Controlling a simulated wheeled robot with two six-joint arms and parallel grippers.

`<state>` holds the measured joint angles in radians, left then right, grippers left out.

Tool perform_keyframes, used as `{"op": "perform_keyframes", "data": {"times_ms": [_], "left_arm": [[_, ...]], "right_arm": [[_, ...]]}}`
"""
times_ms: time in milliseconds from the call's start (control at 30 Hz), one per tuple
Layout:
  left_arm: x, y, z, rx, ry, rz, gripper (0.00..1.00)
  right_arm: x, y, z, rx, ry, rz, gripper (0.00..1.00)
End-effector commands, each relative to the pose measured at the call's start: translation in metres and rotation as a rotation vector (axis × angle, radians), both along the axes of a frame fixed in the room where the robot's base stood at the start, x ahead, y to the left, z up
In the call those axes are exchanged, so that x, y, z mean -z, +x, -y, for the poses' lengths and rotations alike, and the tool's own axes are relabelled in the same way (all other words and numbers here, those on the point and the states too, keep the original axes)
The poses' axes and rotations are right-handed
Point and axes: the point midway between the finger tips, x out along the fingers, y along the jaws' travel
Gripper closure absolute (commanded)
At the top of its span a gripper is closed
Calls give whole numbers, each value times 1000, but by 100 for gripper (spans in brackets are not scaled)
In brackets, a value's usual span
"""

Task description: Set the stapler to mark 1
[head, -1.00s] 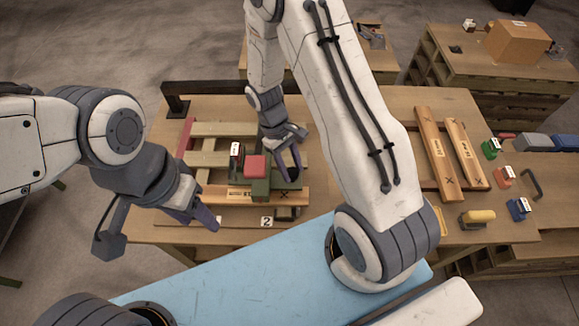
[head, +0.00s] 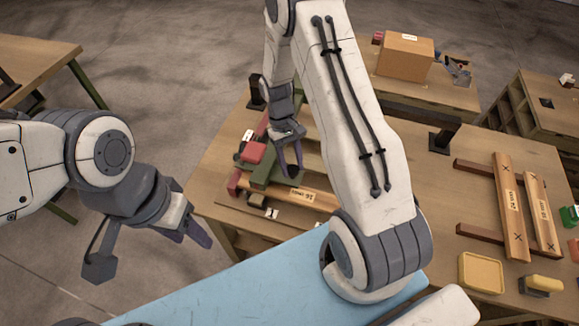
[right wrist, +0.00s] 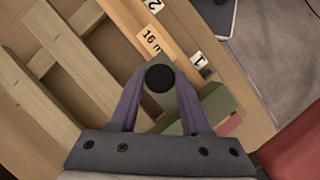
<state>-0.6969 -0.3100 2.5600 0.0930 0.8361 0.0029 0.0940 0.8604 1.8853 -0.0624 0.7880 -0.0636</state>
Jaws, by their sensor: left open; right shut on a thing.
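My right gripper (head: 292,168) is shut on a green tool (head: 268,168), which I take to be the stapler; a red block (head: 253,152) shows at its left end. In the right wrist view the fingers (right wrist: 158,82) stand around its black round knob (right wrist: 160,78) and green body (right wrist: 212,103). Whether it touches the boards below I cannot tell. A white tag reading 1 (right wrist: 198,60) lies ahead of the fingers, and a tag reading 2 (right wrist: 153,5) is at the top edge. My left gripper (head: 200,234) is open and empty, left of the table.
A board labelled 16 mm (right wrist: 155,42) lies beside the tags. Pale slats (right wrist: 45,75) lie at the left. In the head view, two labelled boards (head: 512,205), a yellow tray (head: 481,272) and a yellow-handled tool (head: 541,284) are at the right. Bare tabletop (head: 425,190) lies between.

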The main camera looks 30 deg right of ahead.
Motion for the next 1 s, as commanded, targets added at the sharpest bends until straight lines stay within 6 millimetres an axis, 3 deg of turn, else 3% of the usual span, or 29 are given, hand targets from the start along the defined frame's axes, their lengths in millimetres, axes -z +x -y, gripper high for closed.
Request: {"op": "perform_keyframes", "data": {"times_ms": [400, 433, 500, 833, 1000], "left_arm": [[-1, 0, 0, 0, 0, 0, 50], [-1, 0, 0, 0, 0, 0, 50], [-1, 0, 0, 0, 0, 0, 50], [0, 0, 0, 0, 0, 0, 50], [8, 0, 0, 0, 0, 0, 50]], "right_arm": [[-3, 4, 2, 6, -1, 8, 100], [-3, 4, 2, 6, -2, 8, 46], [-2, 4, 2, 5, -2, 7, 24], [-2, 3, 0, 3, -1, 3, 24], [-17, 11, 0, 3, -1, 9, 24]]}}
